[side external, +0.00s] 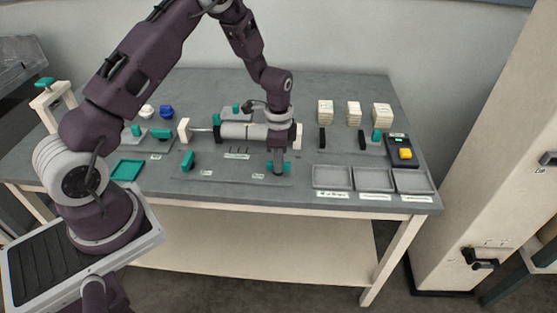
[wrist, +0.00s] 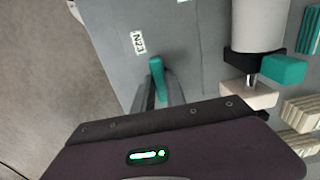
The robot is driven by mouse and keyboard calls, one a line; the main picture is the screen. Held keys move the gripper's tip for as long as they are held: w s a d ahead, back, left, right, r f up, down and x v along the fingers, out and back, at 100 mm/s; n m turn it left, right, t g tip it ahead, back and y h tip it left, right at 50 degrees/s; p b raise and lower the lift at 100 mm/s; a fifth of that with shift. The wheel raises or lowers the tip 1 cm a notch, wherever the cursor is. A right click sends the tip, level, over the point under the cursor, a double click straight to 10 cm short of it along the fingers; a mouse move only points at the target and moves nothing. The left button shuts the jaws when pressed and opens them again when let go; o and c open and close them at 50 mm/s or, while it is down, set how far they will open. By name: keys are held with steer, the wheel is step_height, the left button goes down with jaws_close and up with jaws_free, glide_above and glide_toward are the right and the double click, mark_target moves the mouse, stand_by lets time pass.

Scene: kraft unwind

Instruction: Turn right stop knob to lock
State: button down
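The right stop knob (wrist: 157,75) is a teal lever near the front right of a grey panel (side external: 225,175). In the wrist view it stands upright between the two dark fingers of my gripper (wrist: 161,92). The fingers lie close on either side of it; whether they touch it is not clear. In the side external view my gripper (side external: 278,168) points down at this knob, with a bit of teal beside the fingers. A second teal knob (side external: 188,160) stands at the left of the same panel. A white roll (side external: 240,131) lies behind, partly hidden by my wrist.
Grey trays (side external: 332,178) line the front right of the table. A yellow button (side external: 405,153) sits on a dark box at the right. Stacked pale blocks (side external: 325,112) stand at the back. A teal tray (side external: 127,170) lies at the left. A cream block (wrist: 248,93) is near the fingers.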

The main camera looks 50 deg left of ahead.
steer(key=shift+n, duration=0.3)
steer(key=n, duration=0.3)
steer(key=shift+n, duration=0.3)
steer(key=n, duration=0.4)
steer(key=shift+n, duration=0.3)
steer(key=n, duration=0.4)
steer(key=shift+n, duration=2.1)
steer(key=c, duration=1.4)
jaws_free()
steer(key=shift+o, duration=0.2)
